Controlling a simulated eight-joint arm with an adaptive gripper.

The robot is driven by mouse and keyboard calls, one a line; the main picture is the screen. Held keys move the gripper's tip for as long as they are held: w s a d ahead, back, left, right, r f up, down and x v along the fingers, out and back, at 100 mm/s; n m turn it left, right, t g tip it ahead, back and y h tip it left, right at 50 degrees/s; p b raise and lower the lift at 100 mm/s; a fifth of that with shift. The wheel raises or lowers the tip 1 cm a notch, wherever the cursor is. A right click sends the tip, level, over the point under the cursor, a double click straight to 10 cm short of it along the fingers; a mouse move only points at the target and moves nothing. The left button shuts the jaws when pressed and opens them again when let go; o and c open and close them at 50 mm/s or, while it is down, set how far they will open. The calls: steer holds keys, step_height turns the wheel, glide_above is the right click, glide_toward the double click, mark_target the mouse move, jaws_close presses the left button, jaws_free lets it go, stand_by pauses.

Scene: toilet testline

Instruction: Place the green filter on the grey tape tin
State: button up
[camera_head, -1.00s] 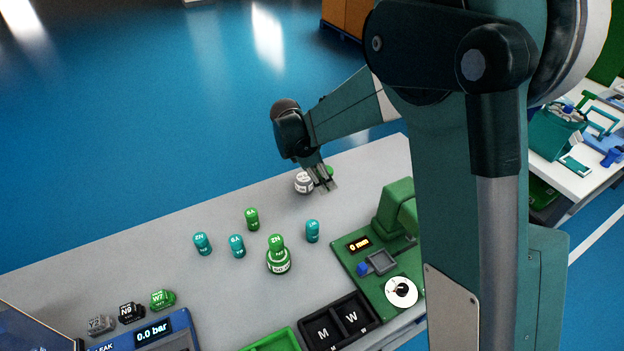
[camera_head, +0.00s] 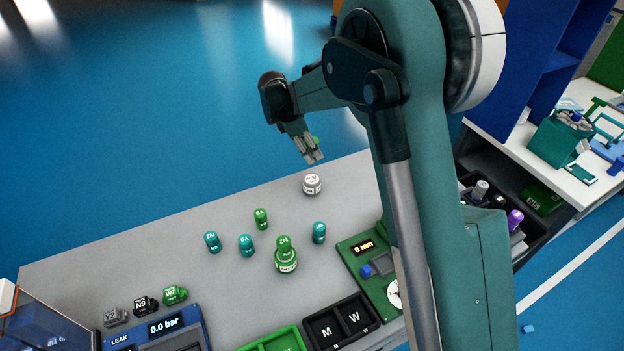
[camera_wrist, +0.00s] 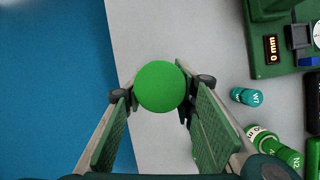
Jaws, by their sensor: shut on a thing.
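My gripper (camera_head: 313,157) is shut on a green filter (camera_head: 317,140), raised above the bench near its far edge. In the wrist view the green filter (camera_wrist: 160,86) shows as a round green top between the fingertips. The grey tape tin (camera_head: 312,184), a pale short round tin with a label, stands upright on the bench below my gripper. Nothing sits on it, and the filter is apart from it. In the wrist view I cannot see the tin.
A green tin (camera_head: 286,262) bears another green filter (camera_head: 284,244). Teal filters (camera_head: 246,245) and a green one (camera_head: 261,219) stand nearby. A green gauge (camera_head: 362,259), black M/W tray (camera_head: 342,322) and leak tester (camera_head: 157,328) line the near side.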

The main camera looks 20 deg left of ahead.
steer(key=shift+f, duration=0.15)
glide_above(316, 178)
steer(key=s+a, duration=0.1)
steer(key=a, duration=0.1)
steer(key=shift+d+f, duration=0.15)
steer(key=shift+f, duration=1.35)
steer(key=shift+d+f, duration=0.1)
steer(key=shift+f, duration=1.4)
steer(key=shift+f, duration=1.85)
steer(key=shift+f+b, duration=0.2)
steer(key=shift+b, duration=0.2)
steer(key=o, duration=0.9)
steer(key=shift+r, duration=0.15)
